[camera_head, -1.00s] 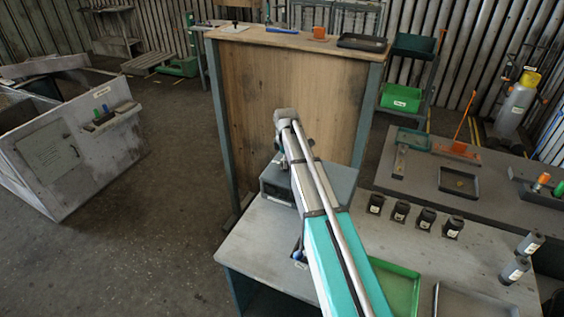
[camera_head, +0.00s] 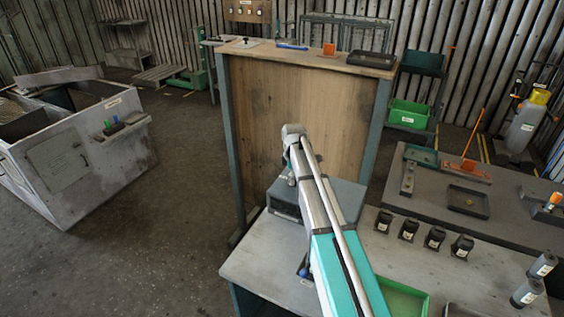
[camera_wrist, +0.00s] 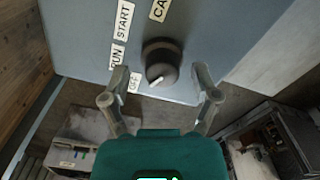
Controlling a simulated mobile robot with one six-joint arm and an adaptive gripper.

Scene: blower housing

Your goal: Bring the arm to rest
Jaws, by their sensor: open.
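My gripper (camera_wrist: 162,78) is open and empty in the wrist view, with one finger on each side of a dark round knob (camera_wrist: 160,62). The fingers look apart from the knob. It sits on the face of a blue-grey box (camera_wrist: 225,40) with START, RUN and OFF labels; its white mark points down-left towards OFF. In the head view my arm reaches over the bench to the box (camera_head: 347,196). The knob is hidden there, and the fingers cannot be made out.
A wooden board (camera_head: 300,120) stands behind the box. Several dark labelled blocks (camera_head: 408,230), a green tray (camera_head: 403,298) and two grey cylinders (camera_head: 527,292) are on the bench to the right. Open floor (camera_head: 150,240) lies to the left.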

